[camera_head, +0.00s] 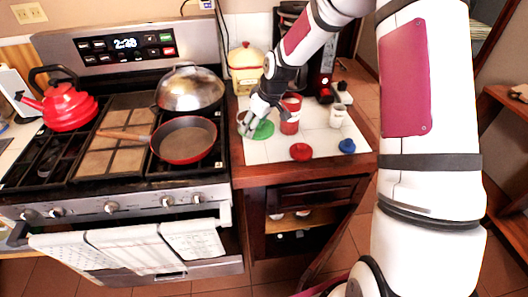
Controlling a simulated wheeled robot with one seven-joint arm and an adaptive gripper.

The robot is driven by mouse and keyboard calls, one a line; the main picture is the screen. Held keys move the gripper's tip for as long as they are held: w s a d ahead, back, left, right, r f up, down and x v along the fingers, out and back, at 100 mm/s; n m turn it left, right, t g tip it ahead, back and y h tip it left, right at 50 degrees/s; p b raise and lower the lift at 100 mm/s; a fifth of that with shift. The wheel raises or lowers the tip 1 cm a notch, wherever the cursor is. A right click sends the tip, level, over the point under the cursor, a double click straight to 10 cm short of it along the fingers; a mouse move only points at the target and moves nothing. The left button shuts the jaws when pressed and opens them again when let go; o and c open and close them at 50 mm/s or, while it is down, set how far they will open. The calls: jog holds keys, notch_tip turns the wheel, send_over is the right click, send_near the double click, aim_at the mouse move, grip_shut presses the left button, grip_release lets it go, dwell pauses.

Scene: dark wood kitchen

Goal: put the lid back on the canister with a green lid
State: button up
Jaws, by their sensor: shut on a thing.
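The green lid (264,130) shows as a flat green disc above the white tiled counter. My gripper (252,124) is at its left edge, shut on it; the fingertips are small and partly blurred together. A pale canister-like shape (242,118) is beside and partly behind the fingers; I cannot tell whether it is the open canister. How high the lid is above the counter is unclear.
A red canister (290,116) stands just right of my gripper, and a white one (336,117) farther right. A red lid (301,151) and a blue lid (347,146) lie near the front. A yellow jar (245,76) stands behind. The stove (120,190) is left.

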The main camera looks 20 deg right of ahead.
jog(key=w+r+b, duration=0.2)
jog(key=w+r, duration=0.4)
jog(key=w, duration=0.4)
notch_tip(320, 180, down, 6)
jog(key=b, duration=0.1)
jog(key=shift+n, duration=0.4)
jog(key=shift+w+f, duration=0.1)
jog(key=shift+f, duration=0.05)
dwell(2.1)
jog(key=o, duration=1.3)
jog(key=shift+c, duration=0.2)
jog(key=o, duration=0.5)
